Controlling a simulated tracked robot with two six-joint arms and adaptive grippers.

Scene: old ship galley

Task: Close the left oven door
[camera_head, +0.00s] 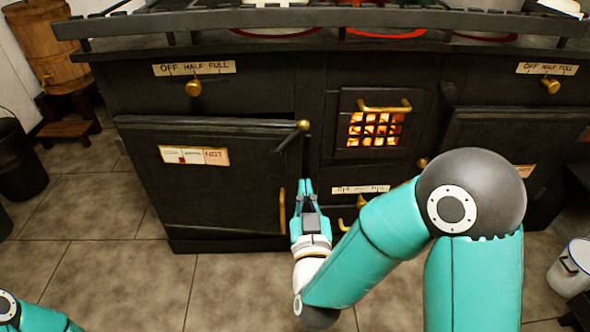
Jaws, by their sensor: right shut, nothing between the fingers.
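The left oven door (215,190) is a black panel with a dial label, low on the left of the stove. It looks slightly ajar, with its right side standing out a little from the stove front; the exact gap is hard to tell. Its upright brass handle (282,211) is near its right edge. My right gripper (308,186) is shut and empty, just right of the handle, fingers pointing at the stove. I cannot tell whether it touches the door edge. Of my left arm only a teal piece shows at the bottom left corner; its gripper is out of view.
A grated firebox door (375,128) with glowing coals is right of the oven door. Brass knobs (193,88) sit above. A dark bucket (20,160) and a wooden barrel (45,45) stand left, a white pot (572,268) right. The tiled floor in front is clear.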

